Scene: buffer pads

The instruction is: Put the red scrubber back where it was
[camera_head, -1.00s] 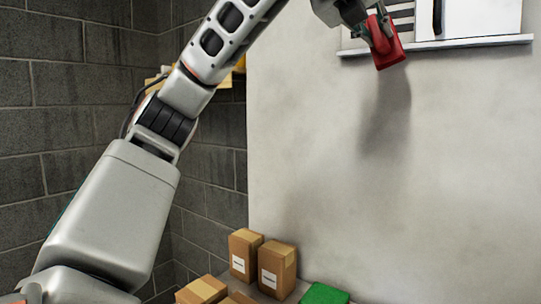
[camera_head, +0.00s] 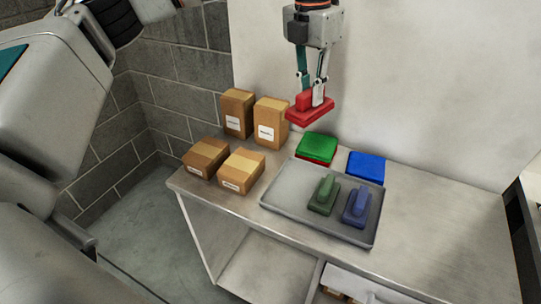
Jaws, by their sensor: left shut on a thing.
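The red scrubber (camera_head: 309,108) is a flat red block with a raised grip on top. My left gripper (camera_head: 311,95) is shut on that grip and holds the scrubber in the air above the back of the table, fingers pointing down. Below it a grey tray (camera_head: 280,208) lies on the table, with a green scrubber (camera_head: 323,195) and a blue scrubber (camera_head: 356,206) in its middle and right parts. The left part of the tray is bare. My right gripper is not in view.
Behind the tray lie a green pad (camera_head: 317,147), with red showing under its front edge, and a blue pad (camera_head: 367,165). Several cardboard boxes (camera_head: 241,170) stand at the left of the metal table (camera_head: 440,225). The table's right side is clear.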

